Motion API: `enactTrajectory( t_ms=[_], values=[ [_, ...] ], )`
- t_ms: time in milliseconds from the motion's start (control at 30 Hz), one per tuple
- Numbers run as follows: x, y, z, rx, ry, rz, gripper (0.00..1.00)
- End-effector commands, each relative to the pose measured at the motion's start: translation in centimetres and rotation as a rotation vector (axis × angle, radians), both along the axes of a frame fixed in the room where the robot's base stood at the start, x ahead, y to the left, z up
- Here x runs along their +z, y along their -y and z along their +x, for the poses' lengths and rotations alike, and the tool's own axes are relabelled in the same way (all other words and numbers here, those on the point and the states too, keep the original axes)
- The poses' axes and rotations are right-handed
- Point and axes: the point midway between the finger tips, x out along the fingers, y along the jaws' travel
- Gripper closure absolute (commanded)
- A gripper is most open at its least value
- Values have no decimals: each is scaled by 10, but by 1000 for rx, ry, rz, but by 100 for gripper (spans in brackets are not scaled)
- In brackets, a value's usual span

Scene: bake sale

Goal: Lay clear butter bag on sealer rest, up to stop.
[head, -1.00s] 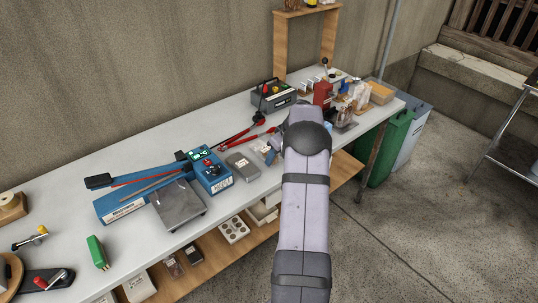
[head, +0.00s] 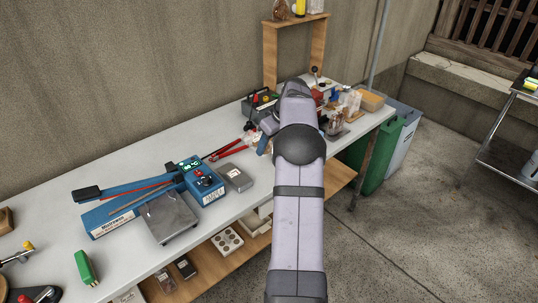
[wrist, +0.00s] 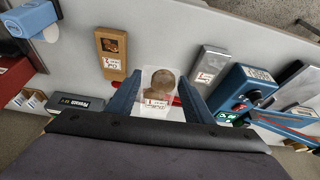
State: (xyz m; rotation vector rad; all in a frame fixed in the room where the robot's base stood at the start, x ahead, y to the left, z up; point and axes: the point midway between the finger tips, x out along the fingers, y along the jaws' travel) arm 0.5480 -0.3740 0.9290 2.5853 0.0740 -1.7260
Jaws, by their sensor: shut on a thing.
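A clear bag (wrist: 160,82) with a round brown content and a white-and-red label is between the two blue fingers of my gripper (wrist: 158,100), which is shut on it. In the head view my arm hides the bag and most of the gripper, with blue finger parts showing over the bench near red-handled tools. The blue sealer (head: 110,219), with a long lever and a control box (head: 203,184), is on the left half of the bench. A grey metal plate (head: 170,220), apparently its rest, lies in front of it. The bag is well away from the plate; the stop is not distinguishable.
A grey labelled box (head: 236,179) lies between my gripper and the sealer. Red-handled tools (head: 228,151) lie behind it. A brown box (wrist: 110,48) shows in the wrist view. Jars and a red device crowd the bench's right end. The white bench (head: 45,205) has free room at left.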

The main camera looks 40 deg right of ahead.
Motion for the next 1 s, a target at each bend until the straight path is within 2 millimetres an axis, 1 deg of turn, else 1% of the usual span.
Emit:
enactTrajectory(
  t_ms=[100,267,367,467,567,667,767,867,900,967,1000],
  values=[
    [8,0,0,0,1,-1,64],
    [12,-2,2,4,0,-1,64],
    [15,-10,7,18,0,0,64],
    [21,-24,18,48,1,-1,64],
    [33,-46,33,92,1,-2,64],
    [53,-73,52,146,3,-3,64],
    [76,-105,70,205,3,-2,64],
    [99,-139,85,266,2,-2,64],
    [107,-154,90,290,3,-2,64],
    [118,-178,95,329,2,-1,64],
    [124,-194,96,355,1,0,64]
  ],
)
